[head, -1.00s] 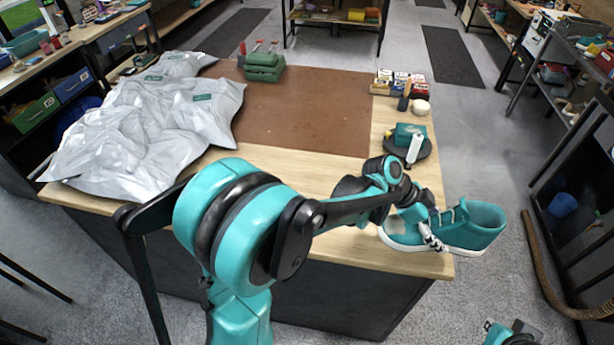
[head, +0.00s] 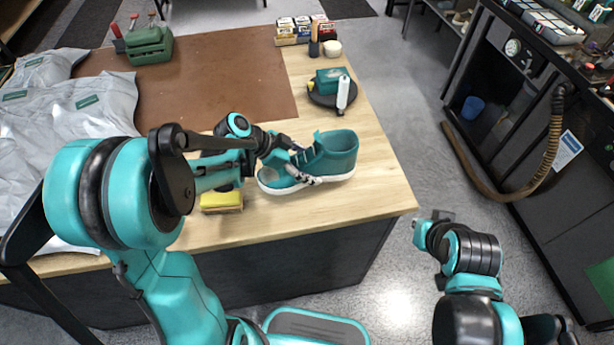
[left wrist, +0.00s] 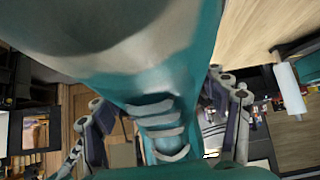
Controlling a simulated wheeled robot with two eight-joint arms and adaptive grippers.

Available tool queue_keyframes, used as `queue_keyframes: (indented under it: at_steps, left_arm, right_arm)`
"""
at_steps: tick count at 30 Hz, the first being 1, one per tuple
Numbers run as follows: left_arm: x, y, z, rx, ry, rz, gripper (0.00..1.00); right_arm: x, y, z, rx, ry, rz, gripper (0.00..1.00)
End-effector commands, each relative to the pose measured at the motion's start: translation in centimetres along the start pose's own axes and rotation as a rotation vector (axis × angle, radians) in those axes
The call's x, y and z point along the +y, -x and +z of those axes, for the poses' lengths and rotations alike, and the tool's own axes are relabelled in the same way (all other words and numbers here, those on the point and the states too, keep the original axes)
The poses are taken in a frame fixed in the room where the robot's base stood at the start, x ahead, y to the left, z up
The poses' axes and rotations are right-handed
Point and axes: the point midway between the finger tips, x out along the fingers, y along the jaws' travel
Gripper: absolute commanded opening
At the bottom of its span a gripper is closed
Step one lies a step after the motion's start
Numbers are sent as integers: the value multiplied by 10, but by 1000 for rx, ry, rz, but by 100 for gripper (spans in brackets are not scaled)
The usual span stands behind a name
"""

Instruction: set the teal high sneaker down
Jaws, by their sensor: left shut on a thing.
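The teal high sneaker (head: 338,155), with a white sole, is over the light wood table's front right part in the head view, its toe to the left. Its sole looks level and on or just above the wood; I cannot tell if it touches. My left gripper (head: 306,176) is shut on the sneaker at its laced front. In the left wrist view the sneaker (left wrist: 160,82) fills the upper middle, with fingers on both sides of its laces. My right gripper (head: 430,226) is off the table at the lower right, its fingers unclear.
A yellow sponge (head: 221,201) lies left of the sneaker's toe. Behind stand a dark round stand (head: 334,98) with a teal block and white bottle, and several small boxes (head: 300,30). Wood right of the sneaker is clear.

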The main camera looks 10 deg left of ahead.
Motion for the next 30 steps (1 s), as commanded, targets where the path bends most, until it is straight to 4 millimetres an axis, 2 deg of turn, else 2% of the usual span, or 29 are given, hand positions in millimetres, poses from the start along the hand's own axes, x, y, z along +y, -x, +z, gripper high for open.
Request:
queue_keyframes:
  at_steps: [5,12,20,21,22,23,30]
  left_arm:
    - [-1,-4,9,1,0,0,29]
    - [-1,-28,32,1,0,0,29]
    - [-1,-28,32,0,0,0,28]
    - [-1,-27,32,0,0,0,84]
    - [-1,-27,32,0,0,0,92]
    - [-1,-27,32,0,0,0,95]
    - [-1,-27,32,0,0,0,95]
  right_arm:
    - [0,-4,3,0,0,0,0]
    - [0,-16,11,0,0,0,0]
    - [0,-15,11,0,0,0,0]
    - [0,-15,10,0,0,0,0]
    - [0,-15,10,0,0,0,0]
    - [0,-15,10,0,0,0,0]
    - [0,-15,10,0,0,0,0]
